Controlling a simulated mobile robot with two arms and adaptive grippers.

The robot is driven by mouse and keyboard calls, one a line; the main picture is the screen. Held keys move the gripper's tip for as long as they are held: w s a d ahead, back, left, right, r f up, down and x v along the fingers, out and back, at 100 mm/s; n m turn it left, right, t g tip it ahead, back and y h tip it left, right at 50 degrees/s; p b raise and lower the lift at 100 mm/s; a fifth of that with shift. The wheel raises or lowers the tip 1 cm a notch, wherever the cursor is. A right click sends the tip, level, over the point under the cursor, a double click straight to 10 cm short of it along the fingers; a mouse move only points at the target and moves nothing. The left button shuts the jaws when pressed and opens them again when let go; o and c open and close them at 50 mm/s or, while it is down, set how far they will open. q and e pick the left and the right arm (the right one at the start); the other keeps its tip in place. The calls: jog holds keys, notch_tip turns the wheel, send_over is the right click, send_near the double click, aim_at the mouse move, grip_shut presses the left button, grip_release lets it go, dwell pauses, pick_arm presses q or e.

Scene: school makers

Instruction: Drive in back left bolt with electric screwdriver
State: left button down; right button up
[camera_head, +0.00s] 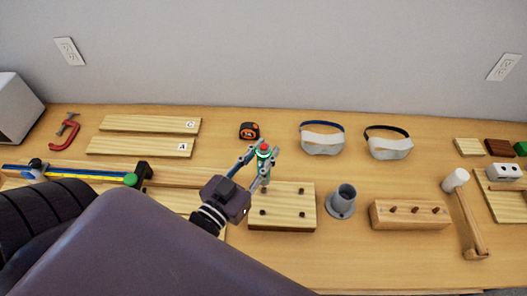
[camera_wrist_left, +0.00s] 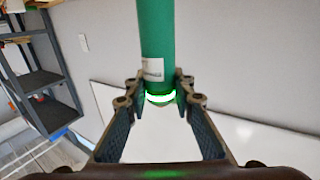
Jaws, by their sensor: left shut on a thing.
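The screwdriver stands roughly upright over the back left corner of a light wooden block (camera_head: 283,218). Dark bolts show at the block's back right (camera_head: 302,192), front left (camera_head: 262,212) and front right (camera_head: 302,213). The back left bolt is hidden by the screwdriver's lower end, so contact cannot be told. In the left wrist view, the green screwdriver body (camera_wrist_left: 158,45) with a glowing ring sits between the fingers (camera_wrist_left: 158,98). My right gripper is not in view.
A grey cup-like holder (camera_head: 342,203) stands right of the block, then a wooden block with dark pegs (camera_head: 410,217) and a mallet (camera_head: 466,215). Behind lie a tape measure (camera_head: 249,130) and goggles (camera_head: 322,138). Planks (camera_head: 140,146) and a clamp (camera_head: 75,178) lie left.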

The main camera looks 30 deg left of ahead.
aim_at(264, 147)
pick_arm(q)
jog(key=shift+f, duration=0.5)
dwell(1.0)
jog(key=shift+f, duration=0.35)
dwell(0.9)
jog(key=shift+p, duration=0.4)
dwell(1.9)
notch_tip(264, 147, up, 6)
jog(key=p, duration=0.7)
jog(key=shift+r, duration=0.1)
